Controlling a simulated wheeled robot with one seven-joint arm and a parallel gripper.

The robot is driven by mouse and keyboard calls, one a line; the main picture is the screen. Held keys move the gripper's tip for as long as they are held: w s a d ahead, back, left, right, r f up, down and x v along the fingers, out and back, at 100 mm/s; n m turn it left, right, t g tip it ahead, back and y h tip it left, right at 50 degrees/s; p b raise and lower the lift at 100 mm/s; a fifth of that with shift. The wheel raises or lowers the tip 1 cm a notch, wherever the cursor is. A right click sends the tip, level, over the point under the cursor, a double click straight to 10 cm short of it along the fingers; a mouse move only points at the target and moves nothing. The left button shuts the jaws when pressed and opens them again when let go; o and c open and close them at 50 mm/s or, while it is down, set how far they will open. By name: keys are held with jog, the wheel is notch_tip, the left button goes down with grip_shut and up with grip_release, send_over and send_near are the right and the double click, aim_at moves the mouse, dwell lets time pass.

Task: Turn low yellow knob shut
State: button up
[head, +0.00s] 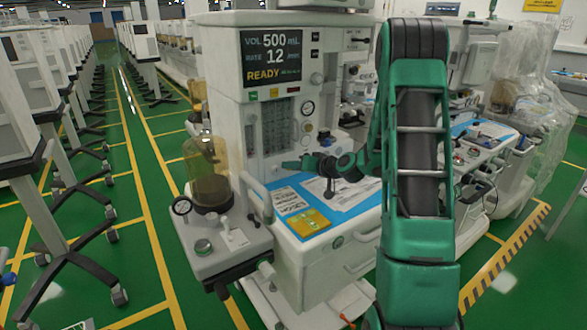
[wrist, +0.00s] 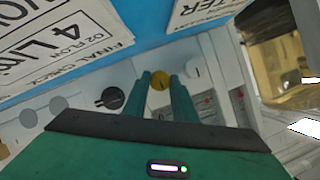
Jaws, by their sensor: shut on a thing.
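The yellow knob (wrist: 159,80) sits on the white front panel of the anaesthesia machine (head: 225,60). In the wrist view it shows between the tips of my gripper (wrist: 160,84), whose two green fingers are closed on its sides. In the head view my gripper (head: 290,164) reaches left across the front of the machine, just above the worktop. I cannot make out the held knob in the head view. The knob's turn angle cannot be told.
A black knob (wrist: 112,98) and a white knob (wrist: 193,68) flank the yellow one closely. Printed sheets (head: 335,190) and a yellow card (head: 308,222) lie on the blue worktop mat (head: 345,214). An amber canister (head: 208,175) stands left of my gripper.

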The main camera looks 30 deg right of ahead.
jog(key=o, duration=0.8)
jog(key=shift+d+f, duration=0.1)
jog(key=shift+c, duration=0.2)
jog(key=shift+s, duration=0.15)
jog(key=v, duration=1)
jog(key=shift+s, duration=0.25)
